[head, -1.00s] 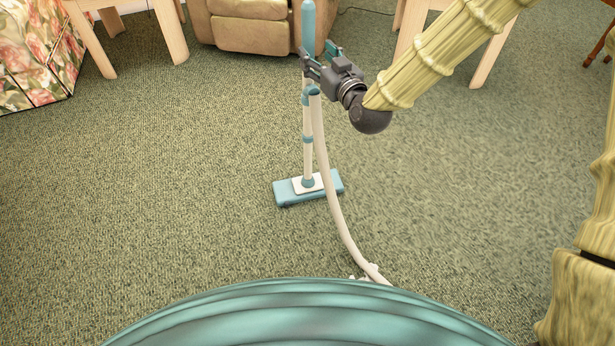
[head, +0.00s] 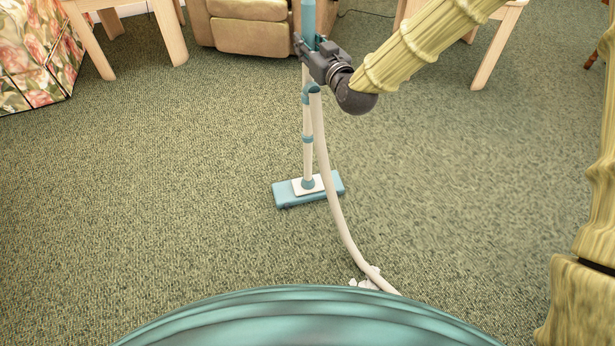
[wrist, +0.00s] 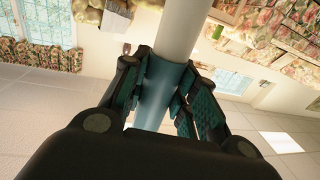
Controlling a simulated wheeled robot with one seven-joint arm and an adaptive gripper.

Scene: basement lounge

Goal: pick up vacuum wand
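The vacuum wand (head: 308,157) stands upright on the carpet, a pale tube with teal collars and a teal upper part. Its flat teal floor head (head: 290,195) rests on the carpet. A pale hose (head: 335,205) curves from the wand down toward the front. My gripper (head: 308,47) is at the wand's upper part, coming from the right. In the wrist view, the fingers with teal pads (wrist: 166,95) lie on both sides of the wand's teal collar (wrist: 160,82) and appear to press on it. The fingertips are partly hidden behind the wand.
A tan upholstered seat (head: 252,28) stands behind the wand, with wooden table legs (head: 170,35) to the left and more (head: 497,48) to the right. A floral-covered piece (head: 35,55) is at far left. White scraps (head: 366,279) lie by the hose. Open carpet surrounds the wand.

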